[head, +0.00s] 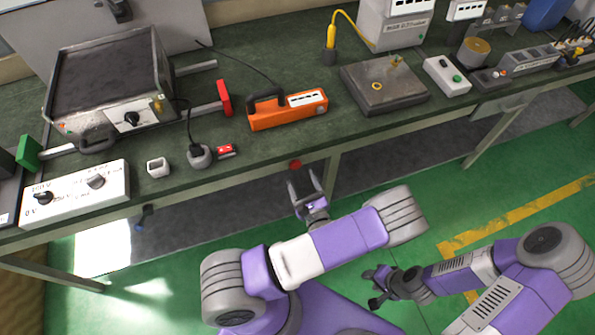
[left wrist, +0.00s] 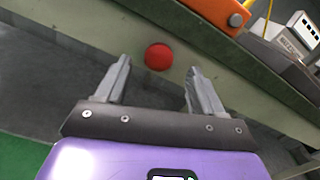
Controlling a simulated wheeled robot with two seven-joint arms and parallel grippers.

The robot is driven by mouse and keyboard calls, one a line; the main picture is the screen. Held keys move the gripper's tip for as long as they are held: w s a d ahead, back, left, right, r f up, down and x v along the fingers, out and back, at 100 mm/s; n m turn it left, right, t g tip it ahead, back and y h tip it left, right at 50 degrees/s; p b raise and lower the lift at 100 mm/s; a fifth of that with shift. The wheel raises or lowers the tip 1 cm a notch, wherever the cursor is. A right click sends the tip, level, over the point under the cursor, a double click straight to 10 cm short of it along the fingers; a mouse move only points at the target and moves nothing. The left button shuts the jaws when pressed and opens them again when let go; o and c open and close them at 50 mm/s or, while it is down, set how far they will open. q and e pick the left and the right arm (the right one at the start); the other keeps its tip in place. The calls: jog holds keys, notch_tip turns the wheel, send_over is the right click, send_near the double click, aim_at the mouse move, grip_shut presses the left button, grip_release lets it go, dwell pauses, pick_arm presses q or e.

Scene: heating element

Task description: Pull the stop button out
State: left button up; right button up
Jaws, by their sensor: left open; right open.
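The red round stop button (head: 295,164) is on the front edge of the workbench. In the left wrist view the red button (left wrist: 159,57) shows just beyond and between the two fingertips. My left gripper (head: 304,178) is open and empty, just in front of the button, its fingers pointing at the bench edge. In the left wrist view the gripper (left wrist: 158,75) has its fingers wide apart, with no visible contact with the button. My right gripper (head: 374,285) is open and empty, low over the green floor, away from the bench.
The green workbench (head: 270,155) carries an orange device (head: 288,110), a hot plate unit (head: 115,85), a white control box with knobs (head: 75,194), a grey plate (head: 385,86) and a white button box (head: 447,76). A bench leg (head: 331,172) stands near the button. The floor in front is open.

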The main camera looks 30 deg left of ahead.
aim_at(296, 167)
pick_arm(q)
jog(key=x, duration=0.5)
jog(key=shift+b, duration=0.3)
jog(key=shift+s, duration=0.1)
grip_shut()
